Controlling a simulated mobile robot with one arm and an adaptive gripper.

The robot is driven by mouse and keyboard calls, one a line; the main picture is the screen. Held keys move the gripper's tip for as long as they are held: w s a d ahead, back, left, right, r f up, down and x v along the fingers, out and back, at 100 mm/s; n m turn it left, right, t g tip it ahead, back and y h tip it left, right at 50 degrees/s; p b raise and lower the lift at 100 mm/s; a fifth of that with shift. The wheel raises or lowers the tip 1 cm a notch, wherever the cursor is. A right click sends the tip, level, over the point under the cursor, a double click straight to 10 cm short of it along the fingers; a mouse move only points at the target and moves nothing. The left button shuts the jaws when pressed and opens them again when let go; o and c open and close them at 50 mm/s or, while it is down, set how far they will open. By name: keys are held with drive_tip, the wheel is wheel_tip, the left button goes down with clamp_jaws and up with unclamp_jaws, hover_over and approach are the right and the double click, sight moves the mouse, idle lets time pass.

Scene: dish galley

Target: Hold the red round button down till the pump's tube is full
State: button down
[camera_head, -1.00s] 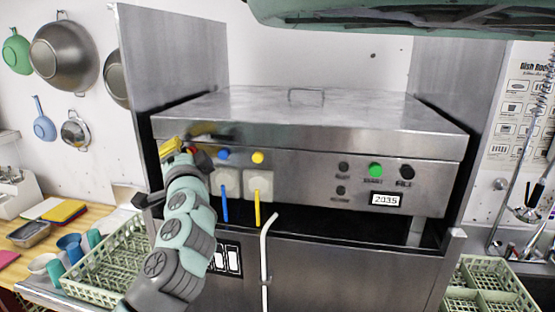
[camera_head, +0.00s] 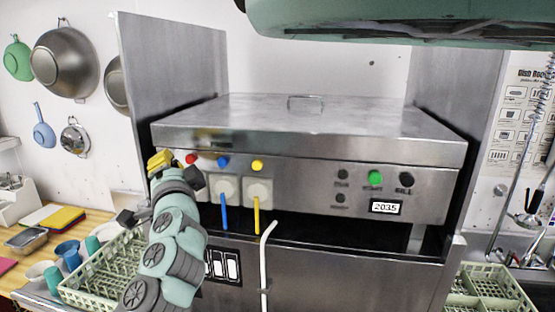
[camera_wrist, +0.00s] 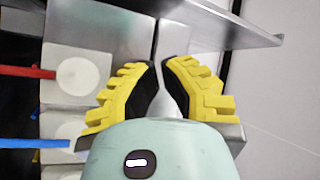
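The red round button (camera_head: 191,158) is at the left end of the machine's front panel, uncovered in the head view. My gripper (camera_head: 160,158), with yellow fingers, is just left of it and apart from it. In the wrist view my gripper (camera_wrist: 160,66) has its fingertips drawn together, with nothing between them. The red button is not visible there. A red tube (camera_wrist: 28,72) runs from a pale round pump face (camera_wrist: 82,75) in the wrist view. In the head view my arm hides that tube; how full it is cannot be told.
Blue (camera_head: 223,162) and yellow (camera_head: 257,165) buttons sit to the right, above pumps with a blue tube (camera_head: 224,211) and yellow tube (camera_head: 257,212). A green button (camera_head: 375,177) and display (camera_head: 384,207) are farther right. A steel side panel (camera_head: 175,80) rises at left.

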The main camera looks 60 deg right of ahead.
drive_tip(key=a, duration=0.1)
drive_tip(key=s+a, duration=0.1)
drive_tip(key=a, duration=0.1)
drive_tip(key=shift+s+a, duration=0.1)
drive_tip(key=shift+s, duration=0.05)
idle(0.6)
